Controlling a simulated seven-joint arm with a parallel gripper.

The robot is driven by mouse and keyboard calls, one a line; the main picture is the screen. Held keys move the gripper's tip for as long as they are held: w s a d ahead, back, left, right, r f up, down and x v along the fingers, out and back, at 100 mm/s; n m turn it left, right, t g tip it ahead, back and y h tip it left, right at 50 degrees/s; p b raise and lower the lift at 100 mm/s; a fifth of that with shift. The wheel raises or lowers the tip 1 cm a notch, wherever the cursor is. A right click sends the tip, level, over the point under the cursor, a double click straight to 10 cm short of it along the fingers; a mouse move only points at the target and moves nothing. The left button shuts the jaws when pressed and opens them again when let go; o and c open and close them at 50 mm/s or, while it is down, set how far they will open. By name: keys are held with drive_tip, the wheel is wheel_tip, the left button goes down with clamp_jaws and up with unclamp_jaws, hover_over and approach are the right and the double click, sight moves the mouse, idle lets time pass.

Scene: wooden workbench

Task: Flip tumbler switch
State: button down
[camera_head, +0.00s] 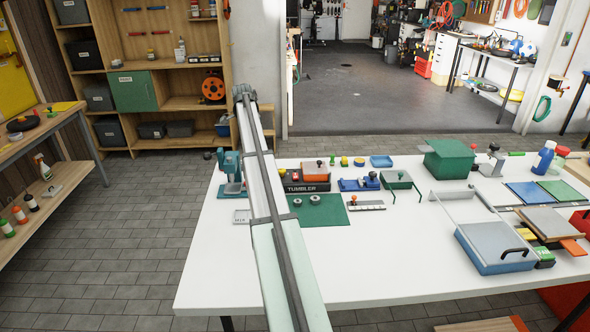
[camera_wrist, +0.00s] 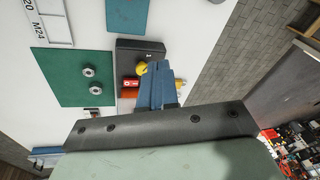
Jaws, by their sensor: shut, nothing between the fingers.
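The black tumbler switch box (camera_head: 307,188), labelled TUMBLER, stands on the white table beside my arm in the head view. An orange part shows at its top or just behind it. In the wrist view the dark box (camera_wrist: 139,46) is partly covered by my gripper. A yellow knob (camera_wrist: 142,68) and a red part (camera_wrist: 131,82) show beside the fingers. My gripper (camera_wrist: 160,68) has its blue fingers together and empty, over the box area. I cannot tell whether they touch the switch. The switch lever is not clearly visible, and the gripper is hidden in the head view.
A green mat (camera_head: 330,215) with two metal nuts lies in front of the box. A teal tool (camera_head: 232,172) stands left of my arm. A blue item (camera_head: 358,184) and a green-legged stand (camera_head: 397,180) are to the right. The table's front middle is clear.

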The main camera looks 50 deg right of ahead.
sight(295, 174)
drive_tip(key=s+d+m+g+y, duration=0.1)
drive_tip(key=s+d+m, duration=0.3)
drive_tip(key=s+d, duration=0.7)
drive_tip(key=shift+s+y, duration=0.5)
drive_tip(key=shift+y, duration=0.3)
drive_tip(key=shift+d, duration=0.1)
wheel_tip(295, 174, down, 13)
drive_tip(key=shift+f, duration=0.4)
